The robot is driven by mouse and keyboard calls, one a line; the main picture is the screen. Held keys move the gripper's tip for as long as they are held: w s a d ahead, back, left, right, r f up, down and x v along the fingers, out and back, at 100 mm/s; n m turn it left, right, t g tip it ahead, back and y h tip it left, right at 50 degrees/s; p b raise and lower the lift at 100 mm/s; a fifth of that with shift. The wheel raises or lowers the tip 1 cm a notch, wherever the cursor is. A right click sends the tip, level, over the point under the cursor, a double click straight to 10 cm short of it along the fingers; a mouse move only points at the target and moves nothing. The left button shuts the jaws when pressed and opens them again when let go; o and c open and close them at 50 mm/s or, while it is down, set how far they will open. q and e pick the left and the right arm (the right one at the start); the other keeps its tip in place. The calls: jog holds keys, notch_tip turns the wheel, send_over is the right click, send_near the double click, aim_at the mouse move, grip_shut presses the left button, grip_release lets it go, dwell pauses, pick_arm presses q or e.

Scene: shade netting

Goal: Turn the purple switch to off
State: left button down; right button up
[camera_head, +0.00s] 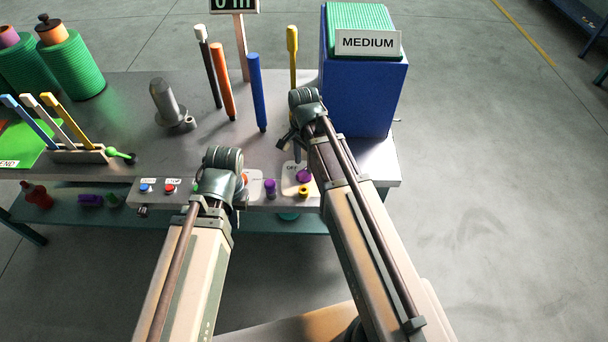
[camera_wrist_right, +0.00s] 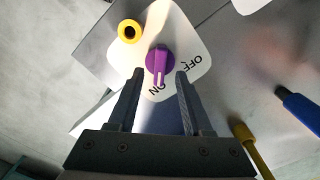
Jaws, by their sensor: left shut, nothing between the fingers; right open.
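The purple switch (camera_wrist_right: 159,62) is a round knob with a raised bar, on a white plate (camera_wrist_right: 190,45) marked ON and OFF. In the right wrist view its bar points toward ON. In the head view the purple switch (camera_head: 304,176) shows at the table's front edge, just below my right gripper (camera_head: 297,145). In the wrist view my right gripper (camera_wrist_right: 160,75) is open, with one fingertip on either side of the bar's end; I cannot tell whether they touch it. My left gripper (camera_head: 238,195) is over the front panel, shut and empty, its fingertips mostly hidden.
A yellow ring-shaped part (camera_wrist_right: 130,31) sits beside the switch. The front panel carries a blue button (camera_head: 145,188) and a red button (camera_head: 170,188). A blue box (camera_head: 362,95) labelled MEDIUM stands behind my right arm. Upright blue (camera_head: 257,92) and orange (camera_head: 222,80) rods stand behind.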

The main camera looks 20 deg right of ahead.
aim_at(304, 174)
jog(key=shift+f+b, duration=0.9)
jog(key=shift+f, duration=0.55)
pick_arm(q)
notch_tip(304, 174, down, 3)
jog(key=shift+r, duration=0.1)
pick_arm(e)
grip_shut()
